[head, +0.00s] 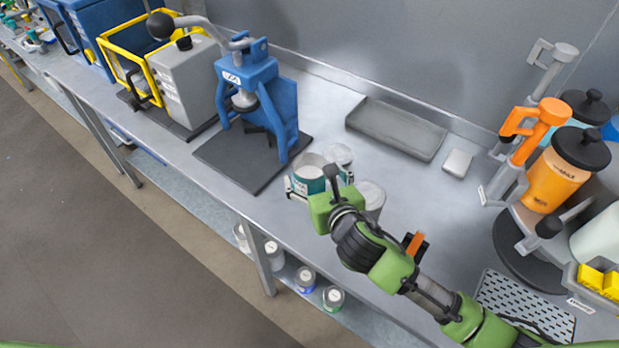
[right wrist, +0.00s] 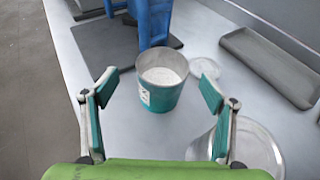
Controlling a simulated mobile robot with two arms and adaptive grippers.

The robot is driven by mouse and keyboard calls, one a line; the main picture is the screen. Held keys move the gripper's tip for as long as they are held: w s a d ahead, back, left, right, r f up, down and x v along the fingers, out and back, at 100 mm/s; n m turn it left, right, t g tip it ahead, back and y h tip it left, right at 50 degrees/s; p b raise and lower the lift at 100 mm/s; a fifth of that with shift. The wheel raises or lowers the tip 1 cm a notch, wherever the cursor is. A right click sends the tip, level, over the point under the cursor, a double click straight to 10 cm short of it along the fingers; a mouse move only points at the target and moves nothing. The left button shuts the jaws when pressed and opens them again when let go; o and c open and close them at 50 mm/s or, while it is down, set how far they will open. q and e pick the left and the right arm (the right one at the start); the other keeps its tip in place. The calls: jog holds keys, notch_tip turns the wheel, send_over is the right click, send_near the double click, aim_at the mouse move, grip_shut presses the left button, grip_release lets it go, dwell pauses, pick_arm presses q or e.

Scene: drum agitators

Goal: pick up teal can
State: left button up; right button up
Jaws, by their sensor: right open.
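The teal can (head: 309,171) stands on the metal bench, a grey-white round top showing above its teal side. In the right wrist view the can (right wrist: 158,97) is upright, with a white label on its left side. My right gripper (right wrist: 157,90) is open, one teal-padded finger on each side of the can. Gaps show between both fingers and the can, which sits ahead of the palm. In the head view my right gripper (head: 314,187) partly hides the can. My left gripper is not in view.
A blue press (head: 262,95) on a dark mat (head: 222,160) stands to the left. A grey tray (head: 396,128) lies behind.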

aim_at(305, 158)
jog(key=shift+d+p+x, duration=0.1)
jog(key=shift+p+x, duration=0.3)
jog(key=shift+x, duration=1.15)
jog(key=shift+d+p+x, duration=0.15)
jog(key=shift+p+x, duration=0.2)
jog(key=shift+x, duration=1.2)
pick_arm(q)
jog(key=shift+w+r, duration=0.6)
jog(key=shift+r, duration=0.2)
pick_arm(e)
jog(key=c, duration=0.3)
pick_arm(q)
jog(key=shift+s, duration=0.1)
pick_arm(e)
jog(key=c, duration=1.6)
jog(key=shift+r, duration=0.25)
